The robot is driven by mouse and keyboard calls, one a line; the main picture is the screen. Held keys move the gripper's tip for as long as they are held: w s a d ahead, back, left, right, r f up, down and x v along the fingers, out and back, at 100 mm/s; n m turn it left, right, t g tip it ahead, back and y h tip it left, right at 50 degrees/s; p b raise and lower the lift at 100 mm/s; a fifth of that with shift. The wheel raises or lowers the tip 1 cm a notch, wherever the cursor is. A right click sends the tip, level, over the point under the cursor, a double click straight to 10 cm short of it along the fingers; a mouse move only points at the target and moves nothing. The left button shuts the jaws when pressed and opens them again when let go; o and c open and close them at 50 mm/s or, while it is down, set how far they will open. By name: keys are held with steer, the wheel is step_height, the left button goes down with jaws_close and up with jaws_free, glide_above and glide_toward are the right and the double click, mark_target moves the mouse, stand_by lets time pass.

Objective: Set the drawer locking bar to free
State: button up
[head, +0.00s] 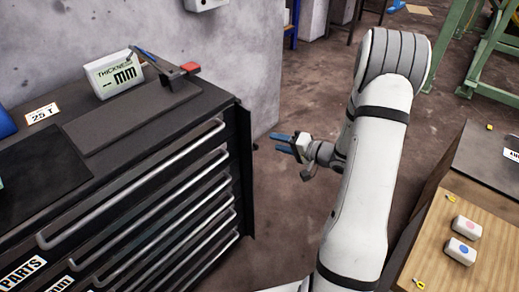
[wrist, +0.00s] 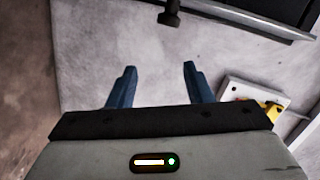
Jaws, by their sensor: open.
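The dark drawer cabinet (head: 75,265) stands at the left in the head view, with long silver drawer handles. A dark upright bar (head: 246,172), seemingly the locking bar, runs along the right edge of its drawer front. A small dark knob (head: 256,146) sticks out from the bar; a dark knob-like piece (wrist: 170,13) also shows at the top of the wrist view. My gripper (head: 276,143) is to the right of the bar, apart from it, with its blue fingers pointing towards it. In the wrist view my gripper (wrist: 159,68) is open, with nothing between its fingers.
On the cabinet top stand a thickness display (head: 115,75) and a dark tool with a red end (head: 189,68). A wooden-topped bench (head: 440,270) with two buttoned boxes is at the lower right. Bare floor (head: 285,210) lies between cabinet and arm.

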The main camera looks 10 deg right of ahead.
mark_target(257, 146)
steer(key=w+a+f+m+y+b, duration=0.1)
steer(key=a+y, duration=0.2)
steer(key=a, duration=0.3)
steer(key=shift+a+f+g+y, duration=0.2)
steer(key=shift+a+g+y, duration=0.1)
steer(key=shift+a+y, duration=0.1)
steer(key=shift+d, duration=0.1)
steer(key=c, duration=0.9)
steer(key=shift+d, duration=0.2)
steer(key=shift+c, duration=0.4)
steer(key=shift+a, duration=0.15)
steer(key=shift+w+r, duration=0.1)
